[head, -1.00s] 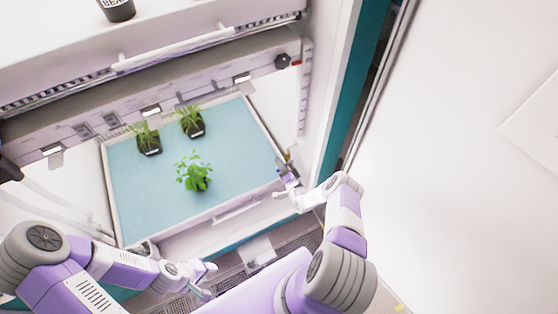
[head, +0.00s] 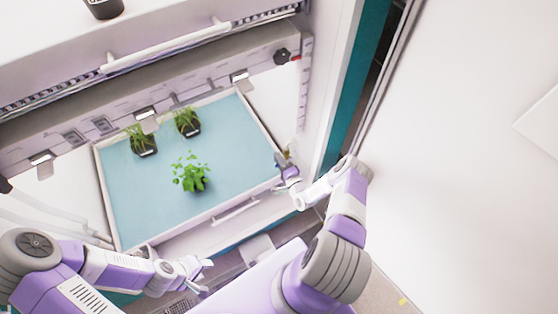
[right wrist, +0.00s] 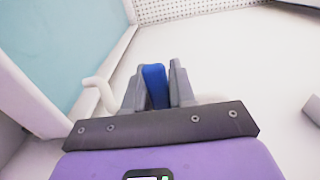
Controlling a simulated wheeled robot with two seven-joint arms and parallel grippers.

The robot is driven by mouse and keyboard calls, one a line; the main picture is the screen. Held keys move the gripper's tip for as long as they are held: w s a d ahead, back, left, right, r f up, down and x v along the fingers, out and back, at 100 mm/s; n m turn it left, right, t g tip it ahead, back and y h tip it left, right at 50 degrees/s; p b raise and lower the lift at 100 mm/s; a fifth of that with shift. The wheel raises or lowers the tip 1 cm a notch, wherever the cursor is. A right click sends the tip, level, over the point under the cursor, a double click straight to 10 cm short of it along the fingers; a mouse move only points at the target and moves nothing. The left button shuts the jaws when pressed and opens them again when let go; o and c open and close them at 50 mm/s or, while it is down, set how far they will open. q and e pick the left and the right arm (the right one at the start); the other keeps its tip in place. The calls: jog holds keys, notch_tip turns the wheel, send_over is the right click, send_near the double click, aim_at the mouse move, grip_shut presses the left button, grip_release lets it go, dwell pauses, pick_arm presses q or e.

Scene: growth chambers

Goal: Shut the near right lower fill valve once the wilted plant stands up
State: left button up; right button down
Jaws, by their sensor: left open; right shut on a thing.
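A leafy green plant (head: 189,172) stands in a dark pot on the blue tray (head: 235,140), its leaves raised and spread. Two grassy plants (head: 142,140) (head: 186,121) in dark pots stand behind it. My right gripper (head: 283,164) is at the tray's right front corner. In the right wrist view, my right gripper (right wrist: 156,82) is shut on a blue valve handle (right wrist: 155,84), which stands between its fingers. The valve body is hidden behind the fingers. My left gripper (head: 207,276) is open and empty, in front of the chamber and apart from the tray.
A white handle (head: 235,211) is on the front below the tray. A long white bar (head: 165,47) and a dark knob (head: 281,55) are above the tray. A white pipe (right wrist: 100,92) curves beside my right gripper. A white wall (head: 460,170) fills the right side.

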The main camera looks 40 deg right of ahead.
jog(key=shift+a, duration=0.15)
jog(key=c, duration=1)
grip_release()
jog(key=s, duration=0.2)
jog(key=s+p, duration=0.1)
jog(key=s, duration=0.2)
jog(key=s+p, duration=0.1)
jog(key=s, duration=0.1)
jog(key=shift+s+a, duration=0.25)
jog(key=shift+a, duration=0.05)
